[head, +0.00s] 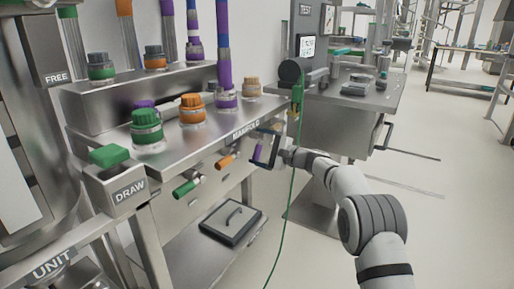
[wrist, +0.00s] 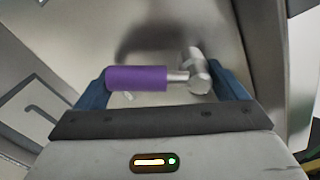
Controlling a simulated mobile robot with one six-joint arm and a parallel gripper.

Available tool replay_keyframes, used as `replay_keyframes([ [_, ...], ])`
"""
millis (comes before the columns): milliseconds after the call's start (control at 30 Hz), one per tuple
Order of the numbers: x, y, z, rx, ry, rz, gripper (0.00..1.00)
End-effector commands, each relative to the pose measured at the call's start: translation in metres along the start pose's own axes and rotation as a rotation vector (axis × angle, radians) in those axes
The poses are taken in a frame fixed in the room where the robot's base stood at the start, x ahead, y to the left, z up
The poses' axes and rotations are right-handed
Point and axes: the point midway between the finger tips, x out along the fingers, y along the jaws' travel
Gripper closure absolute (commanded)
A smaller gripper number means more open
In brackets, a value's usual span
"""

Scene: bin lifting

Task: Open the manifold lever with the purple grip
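The manifold lever with the purple grip (wrist: 136,78) lies crosswise between my gripper's two fingers in the wrist view, with its metal pivot (wrist: 198,72) at the right. In the head view the purple grip (head: 258,152) shows small under the front edge of the steel manifold bench (head: 205,150). My gripper (wrist: 160,70) is open, one dark blue finger beyond each end of the lever. It also shows in the head view (head: 258,148), at the bench's front. I cannot tell whether a finger touches the lever.
An orange-grip lever (head: 226,162) and a green-grip lever (head: 187,188) stick out to the left along the same front. A green hose (head: 291,190) hangs close by my arm. The floor at the right is clear.

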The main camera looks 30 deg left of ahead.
Motion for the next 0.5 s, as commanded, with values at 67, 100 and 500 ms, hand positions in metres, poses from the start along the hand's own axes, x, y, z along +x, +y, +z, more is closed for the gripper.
replay_keyframes([
  [67,0.001,0.0,0.001,-0.001,-0.002,0.001,0.01],
  [100,0.001,0.0,0.001,-0.001,-0.003,0.001,0.0],
  [500,-0.018,-0.003,0.002,-0.001,-0.003,0.001,0.0],
])
